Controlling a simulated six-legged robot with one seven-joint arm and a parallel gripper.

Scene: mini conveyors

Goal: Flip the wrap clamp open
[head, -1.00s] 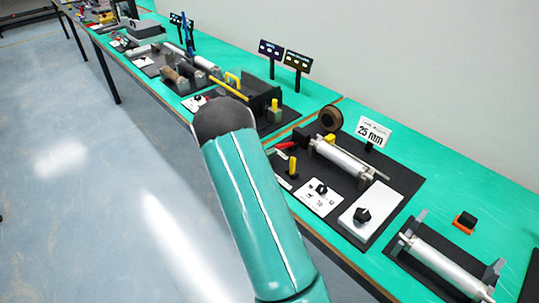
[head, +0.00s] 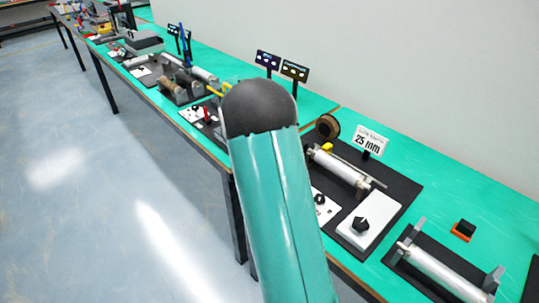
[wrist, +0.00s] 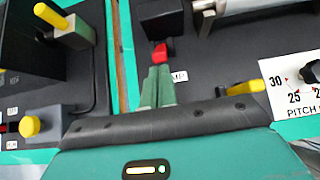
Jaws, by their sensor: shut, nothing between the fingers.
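My gripper (wrist: 158,72) shows in the wrist view as two green fingers, shut together with nothing between them. Their tips are at the red end of a lever (wrist: 160,52), touching or very close; I cannot tell which. The lever stands in front of a black block (wrist: 160,18), and a label partly covered by the fingers ends in "MP", so this looks like the wrap clamp. In the head view, my arm hides the clamp and my gripper.
A yellow knob (wrist: 240,88) and a white pitch dial (wrist: 308,72) lie to the right. Another station with a yellow-topped post (wrist: 72,25) and yellow button (wrist: 30,126) is left. The head view shows a metal roller (head: 340,167), a spool (head: 327,127) and a "25 mm" sign (head: 371,139).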

